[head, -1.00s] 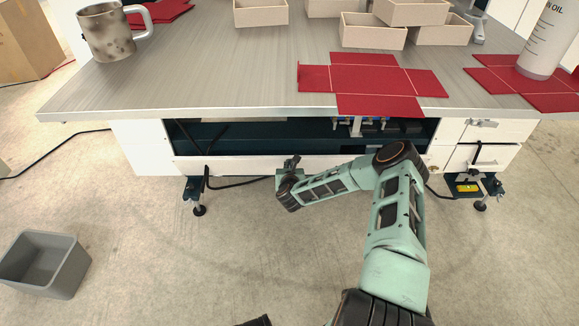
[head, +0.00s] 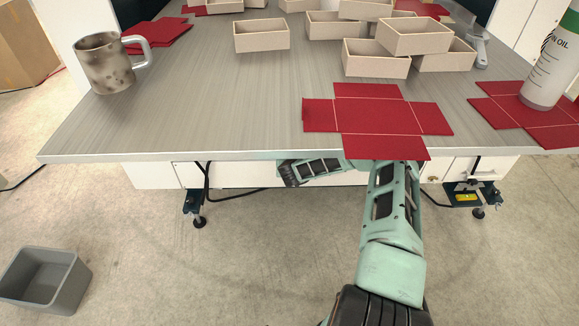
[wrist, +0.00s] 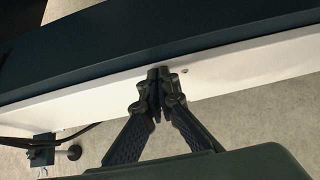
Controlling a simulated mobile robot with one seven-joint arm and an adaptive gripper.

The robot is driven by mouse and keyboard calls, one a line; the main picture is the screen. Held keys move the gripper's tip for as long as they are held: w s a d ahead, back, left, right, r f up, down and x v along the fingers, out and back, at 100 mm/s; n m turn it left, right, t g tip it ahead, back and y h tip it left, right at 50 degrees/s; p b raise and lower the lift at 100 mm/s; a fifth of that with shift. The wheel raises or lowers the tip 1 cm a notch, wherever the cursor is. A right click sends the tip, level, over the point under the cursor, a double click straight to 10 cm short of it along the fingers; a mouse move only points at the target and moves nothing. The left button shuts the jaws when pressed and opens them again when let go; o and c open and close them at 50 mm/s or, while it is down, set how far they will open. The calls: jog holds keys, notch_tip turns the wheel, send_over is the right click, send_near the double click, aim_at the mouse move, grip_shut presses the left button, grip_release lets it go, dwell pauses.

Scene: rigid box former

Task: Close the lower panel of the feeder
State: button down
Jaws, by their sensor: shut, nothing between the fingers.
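The feeder is the white-fronted unit under the grey-topped table. Its lower white front (head: 240,178) shows as a strip below the table edge in the head view; the opening above it is mostly hidden by the tabletop. In the wrist view a long white panel strip (wrist: 90,98) runs diagonally, with a dark blue surface (wrist: 120,45) beyond it. My gripper (wrist: 157,75) is shut and empty, its fingertips overlapping the white strip near a small screw. I cannot tell whether they touch it.
The tabletop (head: 200,115) holds a stained mug (head: 105,65), several beige boxes (head: 262,36), flat red box blanks (head: 375,115) and an oil bottle (head: 550,65). A grey bin (head: 45,280) stands on the floor at left. Table feet and a black cable are below.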

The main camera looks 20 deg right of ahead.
jog(key=s+a+r, duration=0.1)
jog(key=s+a, duration=0.1)
jog(key=s, duration=0.5)
jog(key=s+a+r, duration=0.2)
jog(key=s, duration=0.6)
jog(key=shift+s+a, duration=0.15)
jog(key=shift+a, duration=0.05)
jog(key=shift+r, duration=0.1)
